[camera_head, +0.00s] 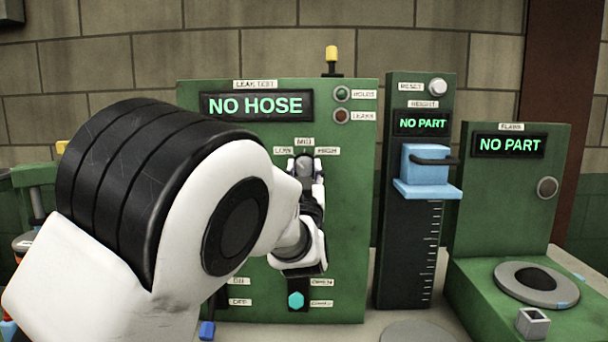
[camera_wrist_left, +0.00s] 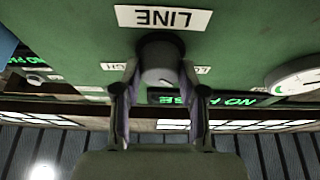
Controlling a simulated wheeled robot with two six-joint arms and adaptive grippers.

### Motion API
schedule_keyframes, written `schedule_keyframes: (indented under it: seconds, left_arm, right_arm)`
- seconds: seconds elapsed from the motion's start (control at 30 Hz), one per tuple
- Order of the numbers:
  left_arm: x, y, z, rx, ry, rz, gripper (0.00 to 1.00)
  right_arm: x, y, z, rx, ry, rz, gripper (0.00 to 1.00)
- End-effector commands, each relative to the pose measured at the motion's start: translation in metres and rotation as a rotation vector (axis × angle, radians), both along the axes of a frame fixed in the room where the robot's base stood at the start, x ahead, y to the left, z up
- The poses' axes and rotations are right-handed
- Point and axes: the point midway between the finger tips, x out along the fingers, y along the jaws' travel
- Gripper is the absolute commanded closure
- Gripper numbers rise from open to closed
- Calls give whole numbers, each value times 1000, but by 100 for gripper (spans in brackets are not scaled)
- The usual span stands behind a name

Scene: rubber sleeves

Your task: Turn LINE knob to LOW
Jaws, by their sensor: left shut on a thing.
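The LINE knob (camera_wrist_left: 160,62) is a dark round knob with a grey face on the green LEAK TEST panel (camera_head: 350,230). In the wrist view, its LINE label (camera_wrist_left: 162,18) is upside down. In the head view, the labels LOW (camera_head: 283,150), MID (camera_head: 304,141) and HIGH (camera_head: 327,151) sit around the knob's top. My left gripper (camera_head: 305,172) is shut on the knob, with one finger on each side; it also shows in the wrist view (camera_wrist_left: 160,84). I cannot clearly tell which label the knob points at. My right gripper is out of view.
The panel display (camera_head: 256,105) reads NO HOSE. A cyan knob (camera_head: 296,299) and a blue one (camera_head: 207,330) sit low on the panel. A height gauge (camera_head: 405,230) and a FLANG station (camera_head: 510,210), both reading NO PART, stand to the right.

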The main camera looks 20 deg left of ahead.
Motion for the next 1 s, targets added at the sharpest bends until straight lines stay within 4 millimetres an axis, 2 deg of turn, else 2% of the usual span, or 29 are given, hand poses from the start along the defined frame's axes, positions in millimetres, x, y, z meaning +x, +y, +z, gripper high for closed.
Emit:
schedule_keyframes:
  seconds: [0.3, 0.33, 0.37, 0.4, 0.67, 0.77, 0.87, 1.0]
  left_arm:
    - [0, 0, 0, -2, 0, -1, 94]
    - [0, 0, 0, -2, 0, -1, 48]
    - [0, 0, 0, -2, 0, -1, 38]
    - [0, 0, 0, -1, 1, 0, 34]
    - [0, 0, 0, 0, 1, 0, 34]
    - [0, 0, 6, 0, 0, 1, 34]
    - [0, 0, 23, -1, -3, 0, 34]
    - [0, 1, 56, -3, -3, -1, 34]
  right_arm:
    - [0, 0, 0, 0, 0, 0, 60]
    - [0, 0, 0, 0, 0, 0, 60]
    - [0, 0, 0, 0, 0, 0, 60]
    - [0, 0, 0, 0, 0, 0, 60]
    - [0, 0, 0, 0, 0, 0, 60]
    - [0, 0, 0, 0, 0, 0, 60]
    - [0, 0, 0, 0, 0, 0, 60]
    - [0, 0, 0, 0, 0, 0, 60]
